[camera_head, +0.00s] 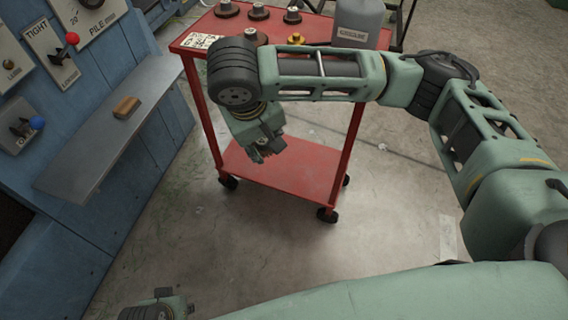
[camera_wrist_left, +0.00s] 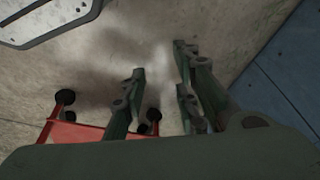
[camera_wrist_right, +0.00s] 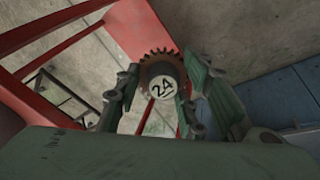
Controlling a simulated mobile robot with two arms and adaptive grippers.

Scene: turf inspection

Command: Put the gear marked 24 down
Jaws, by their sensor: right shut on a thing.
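The gear marked 24 (camera_wrist_right: 161,86) shows in the right wrist view, a dark toothed wheel with a pale round face reading 24. My right gripper (camera_wrist_right: 160,80) is shut on it, with fingers on either side. In the head view my right gripper (camera_head: 258,154) points down beside the red cart (camera_head: 182,47), in front of its lower shelf and below its top. I cannot make out the gear there. My left gripper (camera_wrist_left: 160,65) is open and empty over the floor in the left wrist view; part of it (camera_head: 163,300) shows at the bottom of the head view.
The lower shelf (camera_head: 290,185) looks bare. A grey wall ledge (camera_head: 80,150) at left holds a brown block (camera_head: 126,107). Concrete floor is clear in front.

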